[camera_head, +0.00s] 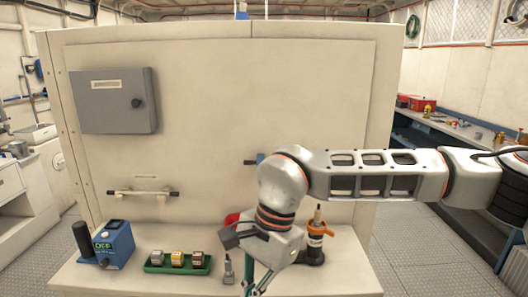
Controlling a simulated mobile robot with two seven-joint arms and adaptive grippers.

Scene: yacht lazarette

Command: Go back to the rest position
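My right arm comes in from the right across the front of the big cream cabinet (215,110). Its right gripper (255,288) points down over the front ledge (335,275), and its fingers run to the bottom edge of the picture. Whether they are open or shut does not show clearly, and I see nothing held in them. My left arm and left gripper are not in view.
On the ledge are a blue box (115,243) with a black cylinder (82,240), a green tray (160,268) holding three small blocks, and a black bottle-like object (313,250) with an orange band beside my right gripper. A workbench (440,135) stands at right.

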